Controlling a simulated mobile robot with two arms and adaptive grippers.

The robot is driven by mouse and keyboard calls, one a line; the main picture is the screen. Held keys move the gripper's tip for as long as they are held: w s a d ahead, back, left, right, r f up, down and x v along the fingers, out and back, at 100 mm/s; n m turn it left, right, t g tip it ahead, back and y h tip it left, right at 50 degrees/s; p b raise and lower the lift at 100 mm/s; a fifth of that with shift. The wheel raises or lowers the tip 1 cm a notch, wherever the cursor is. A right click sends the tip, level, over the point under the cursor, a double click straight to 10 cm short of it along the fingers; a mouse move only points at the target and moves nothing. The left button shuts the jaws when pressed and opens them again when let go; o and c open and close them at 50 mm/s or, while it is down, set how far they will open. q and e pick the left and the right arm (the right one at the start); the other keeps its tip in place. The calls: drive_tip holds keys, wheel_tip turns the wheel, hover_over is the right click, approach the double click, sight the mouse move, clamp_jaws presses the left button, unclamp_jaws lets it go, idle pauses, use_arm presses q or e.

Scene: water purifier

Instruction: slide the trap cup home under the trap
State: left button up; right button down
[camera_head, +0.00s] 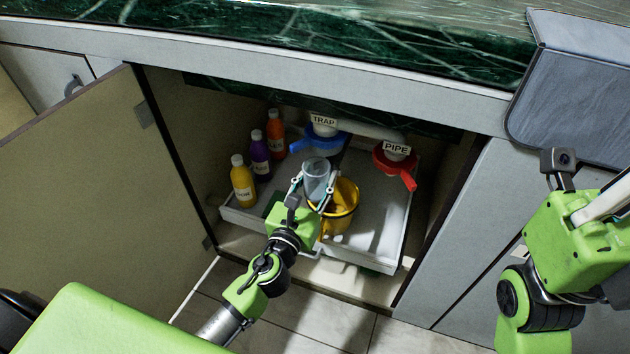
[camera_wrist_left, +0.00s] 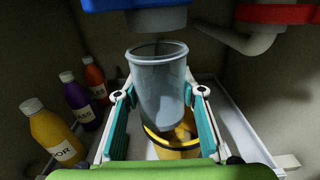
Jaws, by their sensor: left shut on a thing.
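The grey-blue trap cup (camera_head: 316,178) is upright between the fingers of my left gripper (camera_head: 313,190), which is shut on it. The cup also shows in the left wrist view (camera_wrist_left: 158,88), mouth up and apparently empty. The trap (camera_head: 324,126) is labelled and has a blue collar (camera_head: 318,143). In the left wrist view its lower end (camera_wrist_left: 157,19) hangs just above the cup, with a visible gap between them. My right gripper (camera_head: 590,215) is at the right, outside the cabinet, and its fingertips cannot be made out.
Yellow (camera_head: 242,184), purple (camera_head: 260,155) and orange (camera_head: 276,132) bottles stand at the left. A red-collared pipe (camera_head: 394,160) is to the right. The open door (camera_head: 95,190) bounds the left.

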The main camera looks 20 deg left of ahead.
sight(312, 190)
use_arm(q)
drive_tip(key=shift+w+d, duration=0.1)
drive_tip(key=shift+w, duration=2.8)
drive_tip(key=shift+w+f, duration=0.15)
drive_tip(key=shift+w, duration=0.05)
drive_tip(key=o, duration=1.3)
drive_tip(key=s, duration=1.2)
drive_tip(key=shift+a, duration=0.2)
